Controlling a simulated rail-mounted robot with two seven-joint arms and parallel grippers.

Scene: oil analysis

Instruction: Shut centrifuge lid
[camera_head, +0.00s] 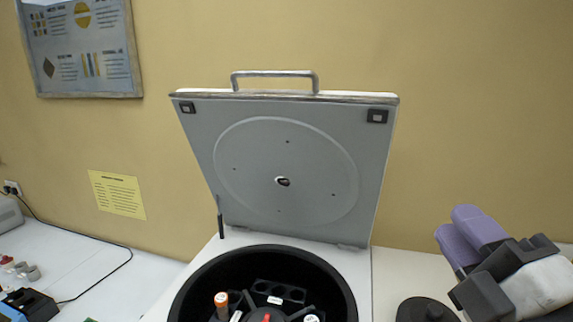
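The centrifuge lid (282,135) stands open, tilted up and back on its hinge behind the bowl. Its grey underside with a round ring faces me, and a metal handle (274,74) is on its top edge. The centrifuge body (357,268) is white, and its black bowl (195,281) is uncovered. The rotor (268,314) inside is cut off by the bottom edge of the view. My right gripper (469,234), with purple fingers, is to the right of the lid and apart from it. Its fingers lie close together with nothing between them. My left gripper is not in view.
A round black object (425,310) is on the bench between the centrifuge and my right gripper. An orange-capped tube (221,300) sits in the rotor. A black and blue device (28,304) with a cable is at the far left. The yellow wall is close behind the lid.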

